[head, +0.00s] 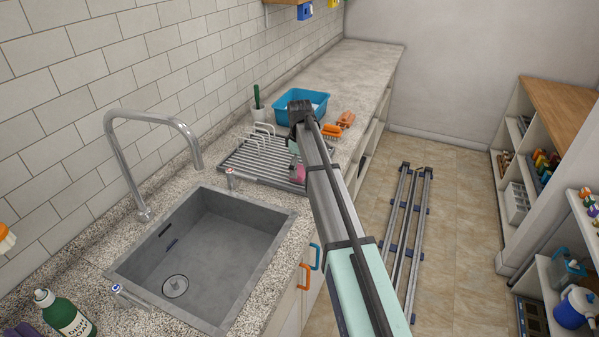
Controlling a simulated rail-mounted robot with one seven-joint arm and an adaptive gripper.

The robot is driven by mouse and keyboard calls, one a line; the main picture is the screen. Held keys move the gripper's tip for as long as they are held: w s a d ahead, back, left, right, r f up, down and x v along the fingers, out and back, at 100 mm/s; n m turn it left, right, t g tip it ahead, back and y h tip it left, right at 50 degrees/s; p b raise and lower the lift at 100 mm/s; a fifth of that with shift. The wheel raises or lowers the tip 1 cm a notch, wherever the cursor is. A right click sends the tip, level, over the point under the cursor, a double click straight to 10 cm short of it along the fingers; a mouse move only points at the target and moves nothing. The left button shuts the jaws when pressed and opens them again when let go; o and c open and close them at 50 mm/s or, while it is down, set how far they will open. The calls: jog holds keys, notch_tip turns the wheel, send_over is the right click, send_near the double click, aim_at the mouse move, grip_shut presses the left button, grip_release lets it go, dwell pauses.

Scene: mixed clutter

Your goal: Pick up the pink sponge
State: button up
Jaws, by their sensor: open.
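The pink sponge (299,174) shows as a small pink patch beside my arm, at the right end of the drying rack. My arm hides part of it, so its full shape cannot be made out. My gripper (294,165) hangs below the arm's far end, pointing down close to the sponge. It is small and partly hidden by the arm. It is open, and whether its fingers touch the sponge or stand around it cannot be told.
The wire drying rack (250,160) stands behind the sink (205,245) with its tall faucet (150,115). A green bottle (68,315) stands front left. The far counter (350,65) is clear.

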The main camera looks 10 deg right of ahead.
aim_at(299, 170)
notch_tip(299, 170, down, 2)
jog(key=c, duration=0.9)
jog(key=shift+r, duration=0.1)
notch_tip(299, 170, up, 20)
jog(key=b, duration=0.4)
jog(key=shift+c, duration=0.4)
